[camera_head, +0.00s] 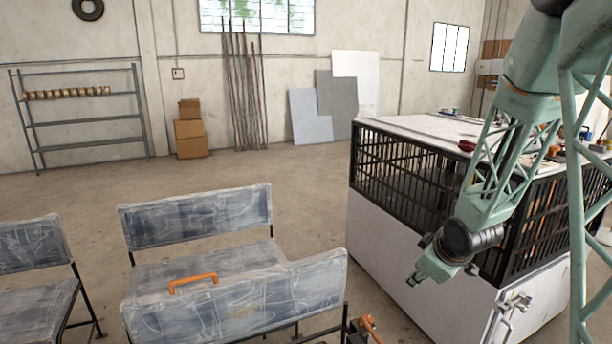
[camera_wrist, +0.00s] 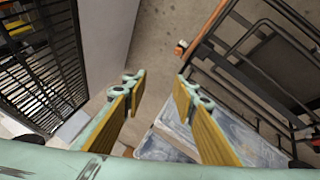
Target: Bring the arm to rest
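My arm is pale green and comes in from the upper right in the head view, reaching down in front of a white and black caged workbench (camera_head: 430,225). My gripper (camera_head: 424,276) hangs at its lower end, beside the bench's white side panel and above the floor. In the wrist view my gripper (camera_wrist: 158,90) has two yellow-padded fingers spread apart, with nothing between them but bare floor and part of a seat further off. It is open and empty.
Worn grey-blue benches (camera_head: 195,215) stand at the left and front, one with an orange handle (camera_head: 192,281). Tools lie on the workbench top. A shelf rack (camera_head: 82,117), cardboard boxes (camera_head: 190,135) and leaning panels (camera_head: 310,115) line the far wall. The floor between is clear.

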